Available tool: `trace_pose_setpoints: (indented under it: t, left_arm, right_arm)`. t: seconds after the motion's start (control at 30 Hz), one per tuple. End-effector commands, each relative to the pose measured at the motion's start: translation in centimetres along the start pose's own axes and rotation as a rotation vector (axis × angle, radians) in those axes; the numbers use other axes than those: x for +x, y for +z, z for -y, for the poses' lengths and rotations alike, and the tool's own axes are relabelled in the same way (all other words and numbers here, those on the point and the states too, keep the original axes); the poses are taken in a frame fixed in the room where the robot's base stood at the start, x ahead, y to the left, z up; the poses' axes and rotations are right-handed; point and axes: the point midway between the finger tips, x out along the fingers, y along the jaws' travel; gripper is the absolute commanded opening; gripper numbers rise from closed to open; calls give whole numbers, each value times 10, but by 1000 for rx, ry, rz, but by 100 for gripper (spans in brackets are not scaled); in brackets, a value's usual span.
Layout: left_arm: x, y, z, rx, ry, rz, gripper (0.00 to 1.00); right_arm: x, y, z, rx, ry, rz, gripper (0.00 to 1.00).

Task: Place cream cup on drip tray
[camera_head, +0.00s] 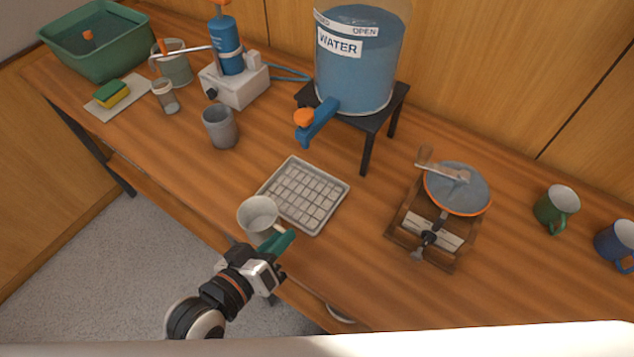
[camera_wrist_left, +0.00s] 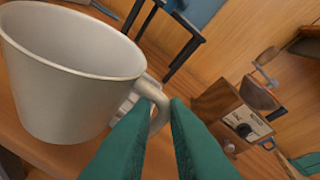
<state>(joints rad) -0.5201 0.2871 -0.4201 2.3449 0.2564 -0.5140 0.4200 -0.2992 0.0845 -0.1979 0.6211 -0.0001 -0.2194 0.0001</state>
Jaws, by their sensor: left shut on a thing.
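The cream cup (camera_head: 258,216) is upright at the front-left edge of the drip tray in the head view. It fills the left of the left wrist view (camera_wrist_left: 70,80). My left gripper (camera_head: 284,240) is shut on the cup's handle with its green fingers (camera_wrist_left: 160,130). The drip tray (camera_head: 336,207) is a pale, shallow tray with a grid, lying flat on the counter. The cup overlaps the tray's left corner in the picture; I cannot tell whether it touches the tray or counter. My right gripper is not in view.
The water tank (camera_head: 357,70) with a blue tap stands on a black stand behind the tray. A grinder (camera_head: 440,215) is to the right, with green (camera_head: 555,207) and blue (camera_head: 615,243) mugs beyond. A grey cup (camera_head: 220,128) stands behind left. Counter around the tray is clear.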

Motion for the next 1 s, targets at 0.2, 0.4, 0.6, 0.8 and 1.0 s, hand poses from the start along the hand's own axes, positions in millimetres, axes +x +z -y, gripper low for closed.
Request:
trace_pose_setpoints:
  t: [0.2,0.4,0.6,0.8,1.0]
  left_arm:
    - [57,20,15,-2,-2,8,0]
    - [108,33,24,-2,-1,5,0]
    - [142,40,30,-1,0,5,0]
    - [152,33,25,-1,4,0,0]
    - [159,15,10,-1,2,2,0]
  right_arm:
    - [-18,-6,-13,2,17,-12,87]
    - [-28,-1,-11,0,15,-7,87]
    - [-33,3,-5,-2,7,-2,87]
    - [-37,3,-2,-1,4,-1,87]
    - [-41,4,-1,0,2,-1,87]
